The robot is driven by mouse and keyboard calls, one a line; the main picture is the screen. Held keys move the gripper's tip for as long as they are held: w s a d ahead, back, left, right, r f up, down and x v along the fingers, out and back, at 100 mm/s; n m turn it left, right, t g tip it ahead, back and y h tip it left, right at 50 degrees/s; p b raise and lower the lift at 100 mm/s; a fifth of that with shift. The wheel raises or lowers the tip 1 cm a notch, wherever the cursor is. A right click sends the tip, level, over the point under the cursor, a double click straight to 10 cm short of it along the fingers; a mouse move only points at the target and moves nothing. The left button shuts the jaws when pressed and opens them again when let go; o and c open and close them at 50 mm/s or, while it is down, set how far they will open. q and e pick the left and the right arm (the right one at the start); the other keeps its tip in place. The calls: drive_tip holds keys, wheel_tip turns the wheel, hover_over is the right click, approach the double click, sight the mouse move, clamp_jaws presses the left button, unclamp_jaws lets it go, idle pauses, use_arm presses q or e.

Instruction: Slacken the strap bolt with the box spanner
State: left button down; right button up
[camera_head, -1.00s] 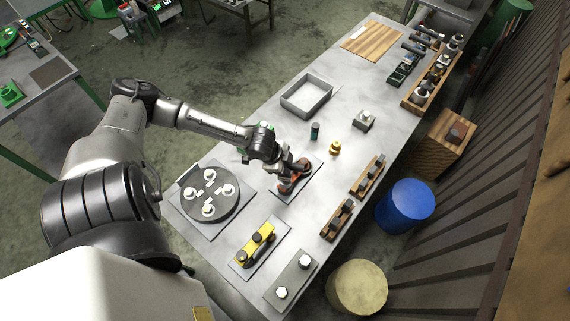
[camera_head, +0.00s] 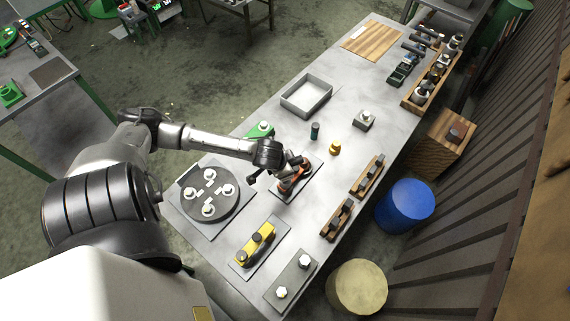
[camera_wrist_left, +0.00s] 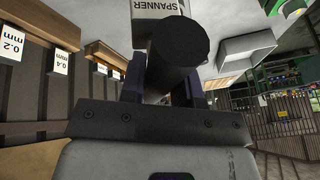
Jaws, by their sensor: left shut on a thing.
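My left gripper (camera_head: 290,168) hangs over a grey plate (camera_head: 310,188) at the near middle of the bench. In the left wrist view its jaws (camera_wrist_left: 165,85) are shut on a dark, round-ended tool (camera_wrist_left: 180,42), beside a white label reading "SPANNER" (camera_wrist_left: 157,9); I take it for the box spanner. An orange-red part (camera_head: 287,186) sits on the plate, just below the gripper and partly hidden by it. I cannot make out the strap bolt or whether the spanner touches anything. My right gripper is not in view.
A round dark fixture (camera_head: 210,193) with several white-topped pieces stands left of the plate. A yellow part (camera_head: 256,243) lies nearer. Wooden racks (camera_head: 367,176) line the right edge. A grey tray (camera_head: 307,95), a teal cylinder (camera_head: 315,131) and a brass piece (camera_head: 335,148) stand beyond.

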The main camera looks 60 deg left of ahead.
use_arm(q)
drive_tip(key=shift+n+y, duration=0.4)
drive_tip(key=shift+n, duration=0.7)
drive_tip(key=shift+r+m+p, duration=0.15)
drive_tip(key=shift+m+p, duration=0.15)
drive_tip(key=shift+p, duration=0.15)
drive_tip(key=shift+r+p, duration=1)
drive_tip(key=shift+p, duration=0.4)
drive_tip(key=shift+r+p, duration=1.45)
drive_tip(key=shift+p, duration=0.35)
